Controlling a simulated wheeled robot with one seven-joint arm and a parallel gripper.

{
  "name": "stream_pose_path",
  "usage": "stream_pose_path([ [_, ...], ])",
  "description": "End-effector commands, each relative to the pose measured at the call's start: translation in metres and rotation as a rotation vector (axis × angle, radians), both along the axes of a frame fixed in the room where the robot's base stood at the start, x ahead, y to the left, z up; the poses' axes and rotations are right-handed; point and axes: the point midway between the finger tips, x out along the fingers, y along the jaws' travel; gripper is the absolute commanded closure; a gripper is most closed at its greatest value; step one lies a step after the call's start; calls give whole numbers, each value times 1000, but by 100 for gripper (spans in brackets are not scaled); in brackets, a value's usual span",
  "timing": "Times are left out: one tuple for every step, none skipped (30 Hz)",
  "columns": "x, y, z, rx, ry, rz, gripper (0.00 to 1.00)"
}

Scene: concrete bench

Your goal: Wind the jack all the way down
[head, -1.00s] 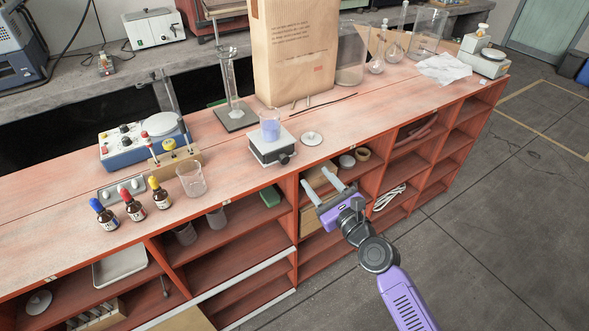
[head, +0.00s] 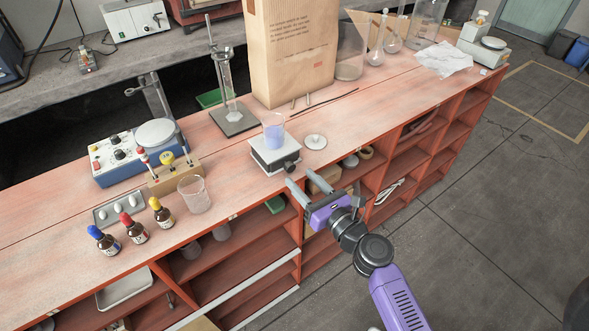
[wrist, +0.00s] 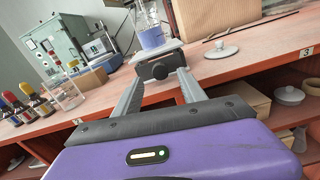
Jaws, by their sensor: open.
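The jack (head: 269,158) is a small white-topped lab lift with a dark knob (head: 291,167) on its front, standing near the front edge of the bench. A beaker of blue-violet liquid (head: 273,134) stands on its top plate. In the wrist view the knob (wrist: 159,71) lies ahead between my fingers, and the jack's plate (wrist: 158,52) and the beaker (wrist: 150,33) show above it. My gripper (head: 302,179) is open and empty, just in front of the bench edge, its fingers pointing at the knob. I see no clear contact between the fingers and the knob.
A white lid (head: 316,142) lies right of the jack. An empty beaker (head: 194,194) and dropper bottles (head: 133,228) stand to the left. A stand with a cylinder (head: 232,118) and a large paper bag (head: 292,60) are behind. Open shelves lie below the bench top.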

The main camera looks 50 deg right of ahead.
Motion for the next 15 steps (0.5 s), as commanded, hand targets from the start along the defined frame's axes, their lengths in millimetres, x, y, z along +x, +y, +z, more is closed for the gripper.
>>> stream_pose_path([
  [9, -2, 2, 0, -1, 1, 51],
  [13, -3, 3, -1, -2, 1, 51],
  [18, -5, 2, 0, 0, 1, 51],
  [21, -6, 2, 0, -1, 0, 51],
  [24, -7, 2, 0, -1, 0, 51],
  [28, -8, 1, 0, 0, 0, 51],
  [30, -9, 1, 0, 0, 0, 51],
  [32, -9, 1, 0, 0, 0, 51],
  [34, -10, 1, 0, 0, -1, 51],
  [35, -10, 0, 0, 0, -1, 51],
  [36, -10, 0, 0, 1, -1, 51],
  [36, -11, 0, 0, 1, -1, 51],
  [37, -11, 0, 0, 1, -1, 51],
  [37, -11, -1, 0, 1, -1, 51],
  [37, -11, -1, 0, 1, -1, 51],
])
